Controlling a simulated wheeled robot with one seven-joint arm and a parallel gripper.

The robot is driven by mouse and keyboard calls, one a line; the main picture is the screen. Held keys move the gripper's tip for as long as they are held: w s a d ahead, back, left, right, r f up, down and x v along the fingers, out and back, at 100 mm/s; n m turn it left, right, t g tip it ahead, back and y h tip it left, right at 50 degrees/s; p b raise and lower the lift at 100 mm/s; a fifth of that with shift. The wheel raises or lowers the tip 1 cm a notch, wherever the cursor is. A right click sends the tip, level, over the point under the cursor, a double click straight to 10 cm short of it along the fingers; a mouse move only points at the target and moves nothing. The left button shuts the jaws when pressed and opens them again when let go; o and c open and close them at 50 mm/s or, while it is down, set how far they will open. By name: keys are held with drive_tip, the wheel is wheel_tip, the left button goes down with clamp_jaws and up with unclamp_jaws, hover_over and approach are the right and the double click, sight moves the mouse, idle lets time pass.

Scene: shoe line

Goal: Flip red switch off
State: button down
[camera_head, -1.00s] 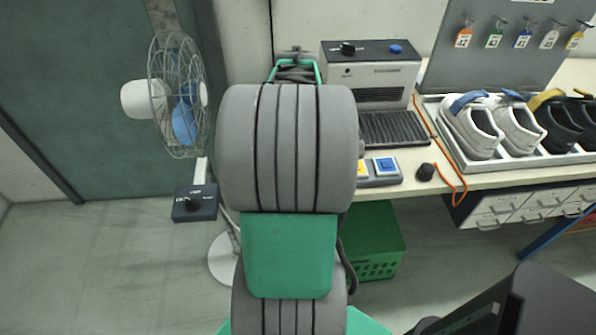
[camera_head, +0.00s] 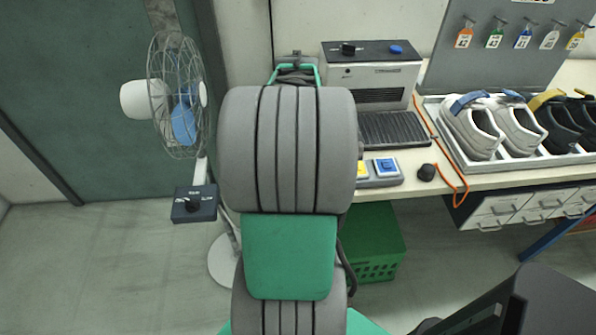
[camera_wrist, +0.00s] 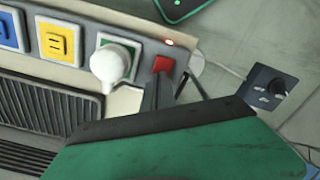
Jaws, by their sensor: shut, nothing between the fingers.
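My gripper (camera_wrist: 160,84) shows as thin dark fingers beyond my green and black wrist part. It is shut and empty, with its tips just below the red switch; I cannot tell whether they touch it. In the head view my arm hides the gripper and the red switch; part of the panel (camera_head: 378,181) shows at right.
Yellow (camera_wrist: 59,43) and blue (camera_wrist: 10,31) buttons sit left on the panel. A dark knob box (camera_wrist: 268,87) is at right. In the head view, a fan (camera_head: 180,100) stands left, a grey machine (camera_head: 371,72) behind, and a shoe tray (camera_head: 455,150) right. A green crate (camera_head: 375,245) is below.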

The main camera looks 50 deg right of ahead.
drive_tip(key=shift+r+p, duration=2.6)
drive_tip(key=shift+r, duration=0.9)
drive_tip(key=shift+f, duration=0.1)
drive_tip(key=shift+w+d+m, duration=0.2)
drive_tip(key=shift+d+m, duration=0.05)
drive_tip(key=shift+m, duration=0.85)
drive_tip(key=s+a+f+m, duration=0.1)
drive_tip(key=f, duration=0.1)
drive_tip(key=s+a+f+m, duration=0.1)
drive_tip(key=a+m, duration=0.1)
drive_tip(key=shift+s+a+f, duration=0.15)
drive_tip(key=shift+s+f, duration=0.05)
drive_tip(key=shift+f, duration=0.15)
drive_tip(key=shift+s+a+m, duration=0.15)
drive_tip(key=shift+a+m, duration=0.25)
drive_tip(key=shift+a, duration=0.6)
drive_tip(key=w+a+r+n+t, duration=0.1)
drive_tip(key=w+a+r+n, duration=0.1)
drive_tip(key=a, duration=0.7)
drive_tip(key=w+a+r+n+t, duration=0.1)
drive_tip(key=w+a+r+n, duration=0.2)
drive_tip(key=a, duration=0.6)
drive_tip(key=w+a+r+n+t, duration=0.1)
drive_tip(key=w+a+n, duration=0.3)
drive_tip(key=a, duration=0.5)
drive_tip(key=shift+r+n+t, duration=0.3)
drive_tip(key=shift+r+n, duration=0.2)
drive_tip(key=shift+r, duration=0.2)
